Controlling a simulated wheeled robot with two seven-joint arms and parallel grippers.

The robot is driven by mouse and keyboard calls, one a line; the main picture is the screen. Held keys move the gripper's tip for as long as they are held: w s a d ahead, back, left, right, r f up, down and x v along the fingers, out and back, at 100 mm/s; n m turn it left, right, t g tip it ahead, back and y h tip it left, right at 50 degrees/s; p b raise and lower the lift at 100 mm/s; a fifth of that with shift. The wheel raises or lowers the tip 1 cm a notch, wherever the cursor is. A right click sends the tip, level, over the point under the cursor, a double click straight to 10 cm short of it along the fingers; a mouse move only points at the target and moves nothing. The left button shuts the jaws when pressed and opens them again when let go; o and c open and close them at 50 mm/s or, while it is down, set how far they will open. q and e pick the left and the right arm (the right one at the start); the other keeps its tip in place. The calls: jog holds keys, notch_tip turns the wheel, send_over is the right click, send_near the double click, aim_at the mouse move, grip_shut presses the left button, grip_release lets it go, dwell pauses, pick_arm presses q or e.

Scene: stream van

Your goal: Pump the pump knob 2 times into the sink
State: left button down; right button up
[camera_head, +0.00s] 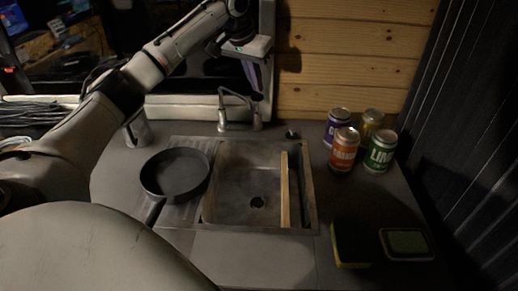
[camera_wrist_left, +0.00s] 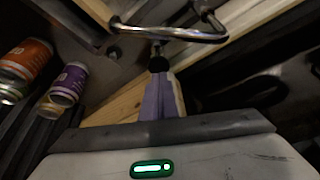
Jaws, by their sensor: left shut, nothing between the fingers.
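The metal sink (camera_head: 250,195) is set into the dark counter, with a drain in its basin and a bent chrome tap (camera_head: 238,112) behind it. A small black knob (camera_head: 292,134), which looks like the pump knob, stands at the sink's back right corner. In the left wrist view, a small dark knob (camera_wrist_left: 113,53) shows beside the chrome tap (camera_wrist_left: 200,37). My left gripper (camera_head: 257,97) is shut and empty, pointing down above and behind the tap, apart from the knob. Its closed fingertips also show in the left wrist view (camera_wrist_left: 158,66). My right gripper is not in view.
A dark pan (camera_head: 175,172) sits left of the basin. A wooden board (camera_head: 290,190) stands along the basin's right side. Several cans (camera_head: 345,150) stand at the back right. A yellow-green sponge (camera_head: 349,243) and a dark tin (camera_head: 406,243) lie at the front right.

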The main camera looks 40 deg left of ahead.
aim_at(256, 96)
pick_arm(q)
jog(key=shift+f, duration=0.1)
jog(key=shift+s+f+b, duration=0.1)
jog(key=shift+f+b, duration=0.35)
jog(key=shift+f, duration=1.7)
jog(key=shift+r, duration=0.1)
jog(key=shift+r+p, duration=0.45)
jog(key=shift+r, duration=1.7)
jog(key=shift+r, duration=3)
